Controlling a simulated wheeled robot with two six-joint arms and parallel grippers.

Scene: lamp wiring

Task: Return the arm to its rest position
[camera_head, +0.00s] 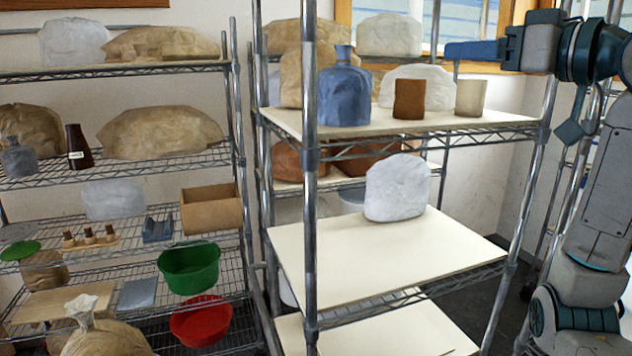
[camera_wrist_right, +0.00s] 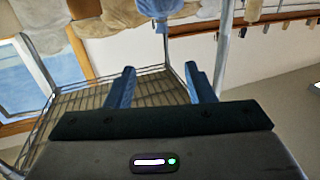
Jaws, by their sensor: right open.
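My right arm (camera_head: 606,190) rises along the right side of the head view and bends left at the top. My right gripper (camera_head: 452,51) points left at the upper right, in front of the window and close to the shelf rack's right side. In the right wrist view, the two blue fingers of this gripper (camera_wrist_right: 158,75) stand apart with nothing between them. The gripper is open and empty. My left gripper is not in view.
A white bag (camera_head: 396,188) sits on the shelf below, mostly bare. A fuller rack stands left, with a green bowl (camera_head: 189,268) and red bowl (camera_head: 201,322).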

